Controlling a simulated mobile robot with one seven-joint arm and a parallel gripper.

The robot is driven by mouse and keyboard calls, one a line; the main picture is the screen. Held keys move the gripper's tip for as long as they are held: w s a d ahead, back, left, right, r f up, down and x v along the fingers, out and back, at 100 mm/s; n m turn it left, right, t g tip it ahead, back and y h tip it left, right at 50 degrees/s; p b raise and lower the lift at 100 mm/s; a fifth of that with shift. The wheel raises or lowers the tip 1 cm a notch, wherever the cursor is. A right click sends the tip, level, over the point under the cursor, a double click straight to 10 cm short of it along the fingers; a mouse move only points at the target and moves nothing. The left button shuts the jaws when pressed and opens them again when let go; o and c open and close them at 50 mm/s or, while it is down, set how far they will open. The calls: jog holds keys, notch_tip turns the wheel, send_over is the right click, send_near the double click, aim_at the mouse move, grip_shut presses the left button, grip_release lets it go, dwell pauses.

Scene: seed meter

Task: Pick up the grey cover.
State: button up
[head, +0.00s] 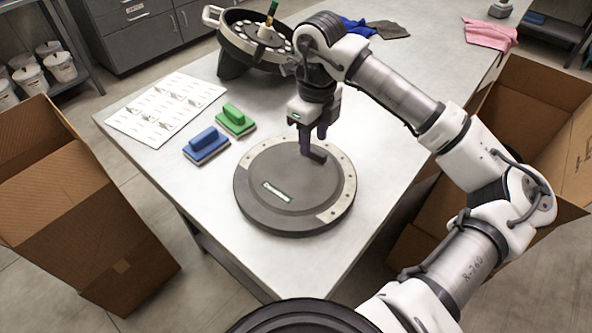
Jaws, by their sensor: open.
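The grey cover (262,205) is a round, flat disc lying on the light table, with a lighter plate along its right edge and a small label on its face. A dark raised handle (318,155) stands on its upper right part. My gripper (313,148) points down at this handle, with its dark fingers open and at the handle's sides. The fingers partly hide the handle, and I cannot tell whether they touch it.
A blue-handled block (206,146) and a green-handled block (235,120) lie left of the cover. A printed sheet (165,108) lies farther left. The seed meter housing (240,40) stands behind. Cardboard boxes (70,200) (545,130) flank the table (215,215). Cloths (490,35) lie at the back.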

aim_at(314, 149)
jog(key=shift+f+p, duration=0.3)
jog(key=shift+f, duration=1.2)
jog(key=shift+c, duration=0.3)
grip_shut()
jog(key=shift+r, duration=0.1)
notch_tip(314, 149, up, 10)
jog(key=b, duration=0.2)
